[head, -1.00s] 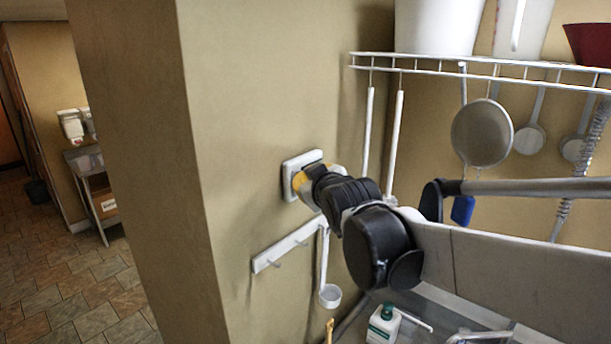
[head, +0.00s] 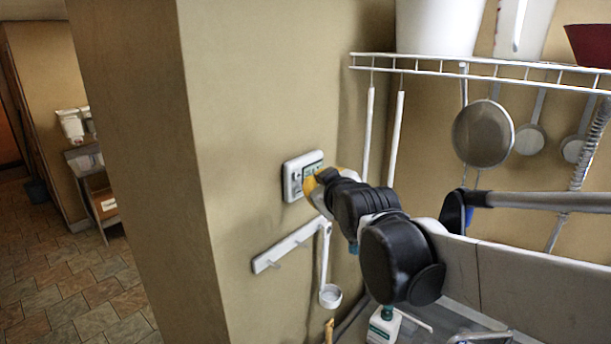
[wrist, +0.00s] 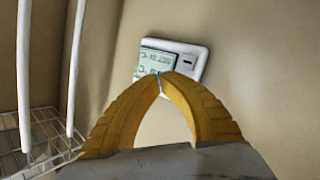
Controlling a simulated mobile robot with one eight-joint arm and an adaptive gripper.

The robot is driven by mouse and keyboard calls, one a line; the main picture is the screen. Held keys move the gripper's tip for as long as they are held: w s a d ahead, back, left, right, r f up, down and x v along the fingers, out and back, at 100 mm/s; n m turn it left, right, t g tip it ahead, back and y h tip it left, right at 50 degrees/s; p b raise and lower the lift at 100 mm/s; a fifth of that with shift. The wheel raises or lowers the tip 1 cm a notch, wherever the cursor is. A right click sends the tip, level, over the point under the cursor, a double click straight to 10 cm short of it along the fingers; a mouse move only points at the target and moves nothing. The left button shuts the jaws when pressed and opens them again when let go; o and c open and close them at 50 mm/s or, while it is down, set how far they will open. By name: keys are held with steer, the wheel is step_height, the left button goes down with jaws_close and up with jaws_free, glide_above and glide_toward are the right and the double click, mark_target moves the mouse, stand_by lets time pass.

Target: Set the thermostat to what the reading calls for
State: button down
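The thermostat (head: 294,177) is a white box with a grey-green display, fixed to the beige wall. In the wrist view the thermostat (wrist: 190,58) shows beyond my fingertips, its display (wrist: 155,60) partly hidden by them and its characters too blurred to read surely. A small dark-marked button shows beside the display. My gripper (head: 312,186) has yellow fingers and is just in front of the thermostat's right part in the head view. In the wrist view the fingertips (wrist: 161,78) meet, with nothing seen between them. Whether they touch the thermostat cannot be told.
A white rail (head: 285,250) with a hanging ladle (head: 329,296) is below the thermostat. A wire shelf (head: 480,70) with buckets above and utensils hanging below is at right. A green-and-white bottle (head: 383,328) stands below my arm.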

steer(key=shift+s+d, duration=1.3)
steer(key=shift+d, duration=0.3)
steer(key=s+d+f+m+g+h+b, duration=0.1)
steer(key=s+d+f+b, duration=0.4)
steer(key=f, duration=1.4)
steer(key=s+d+f+m+g+h+b, duration=0.2)
steer(key=s+d+f+m+g+b, duration=0.2)
steer(key=s+f+b, duration=0.9)
steer(key=s+d+f+m+g+h+b, duration=0.1)
steer(key=s+d+f+b, duration=0.6)
steer(key=f+b, duration=1.4)
step_height(320, 180, down, 4)
steer(key=s+m+g, duration=0.1)
steer(key=m, duration=0.1)
steer(key=shift+s+m+g, duration=0.3)
steer(key=shift+s, duration=0.1)
